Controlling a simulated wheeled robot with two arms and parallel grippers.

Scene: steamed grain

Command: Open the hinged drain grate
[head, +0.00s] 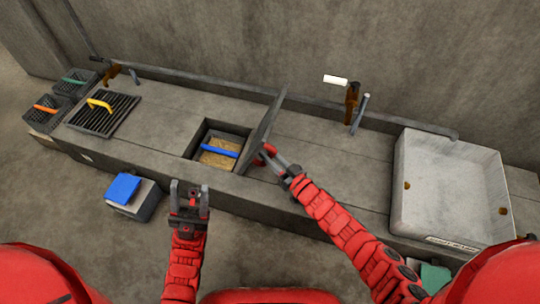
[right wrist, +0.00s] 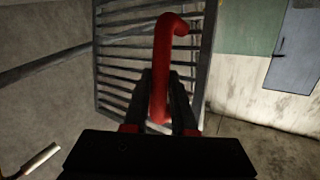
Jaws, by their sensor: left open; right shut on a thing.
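The hinged drain grate (head: 262,122) stands raised, near upright, at the right edge of a square opening (head: 199,138) in the grey counter. Its dark bars also show in the right wrist view (right wrist: 120,60). A red handle (right wrist: 162,70) sits on the grate. My right gripper (head: 270,155) is shut on this red handle; its two fingers lie on either side of it in the right wrist view (right wrist: 160,100). In the opening is a basket with tan grain-like stuff (head: 214,160) and a blue handle (head: 220,151). My left gripper (head: 189,190) is open and empty in front of the counter.
A second grate with a yellow handle (head: 99,105) lies flat at the left, near dark baskets (head: 74,82). A white basin (head: 450,185) stands at the right. A grey box with a blue top (head: 123,188) is on the floor. Orange-brown fittings (head: 351,100) line the wall.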

